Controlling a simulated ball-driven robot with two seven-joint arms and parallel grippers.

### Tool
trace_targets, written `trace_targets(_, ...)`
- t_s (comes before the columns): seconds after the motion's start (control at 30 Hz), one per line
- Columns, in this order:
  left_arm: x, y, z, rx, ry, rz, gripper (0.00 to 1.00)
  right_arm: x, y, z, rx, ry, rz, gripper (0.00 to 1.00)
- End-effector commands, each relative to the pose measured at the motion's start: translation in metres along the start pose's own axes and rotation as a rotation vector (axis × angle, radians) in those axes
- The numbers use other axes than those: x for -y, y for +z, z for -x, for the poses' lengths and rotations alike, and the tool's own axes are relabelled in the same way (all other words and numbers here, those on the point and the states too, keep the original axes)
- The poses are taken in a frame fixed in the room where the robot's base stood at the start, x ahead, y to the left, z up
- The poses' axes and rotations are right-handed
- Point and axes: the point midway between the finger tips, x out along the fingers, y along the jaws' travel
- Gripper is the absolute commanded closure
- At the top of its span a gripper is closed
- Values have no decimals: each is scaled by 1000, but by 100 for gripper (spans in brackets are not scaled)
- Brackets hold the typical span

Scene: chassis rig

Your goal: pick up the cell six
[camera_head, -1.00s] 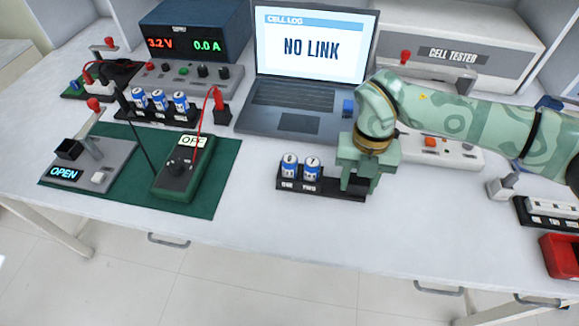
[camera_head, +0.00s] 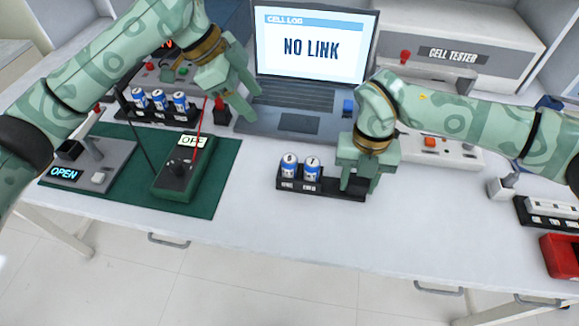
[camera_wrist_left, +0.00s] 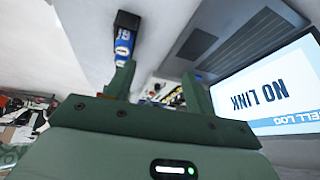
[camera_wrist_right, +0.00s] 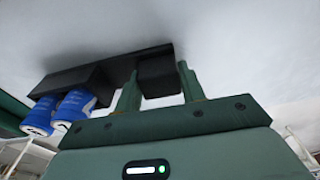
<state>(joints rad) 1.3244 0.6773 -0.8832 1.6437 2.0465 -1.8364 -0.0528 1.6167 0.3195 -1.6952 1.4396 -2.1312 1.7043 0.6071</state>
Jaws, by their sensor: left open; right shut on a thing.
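A black two-slot holder (camera_head: 320,190) stands on the bench in front of the laptop, with two blue-and-white cells (camera_head: 289,166) (camera_head: 312,168) upright in it. Their markings are too small to read, so I cannot tell which is cell six. My right gripper (camera_head: 357,187) is shut on the right end block of the holder; that block (camera_wrist_right: 158,75) shows between its fingers in the right wrist view. My left gripper (camera_head: 254,105) is open and empty above the laptop's left front edge. One cell (camera_wrist_left: 123,46) shows beyond its fingers in the left wrist view.
A black rack (camera_head: 155,113) with three more cells stands at the left, behind a green mat (camera_head: 215,180) with a dark green meter (camera_head: 178,178) and leads. The laptop (camera_head: 285,123) lies behind the holder. A red bin (camera_head: 562,255) sits far right. The bench front is clear.

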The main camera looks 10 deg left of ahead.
Motion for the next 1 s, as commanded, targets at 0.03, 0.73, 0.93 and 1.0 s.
trace_targets(0.03,-15,-13,-2,29,54,-84,46,1,0,-2,-2,-3,-1,84)
trace_targets(0.73,-62,-23,-84,94,181,-252,46,1,0,-2,-3,-2,-1,84)
trace_targets(0.93,-69,-24,-116,94,179,-249,46,0,0,-2,-3,-2,0,84)
trace_targets(1.0,-70,-23,-121,94,179,-249,46,0,0,-2,-3,-2,0,84)
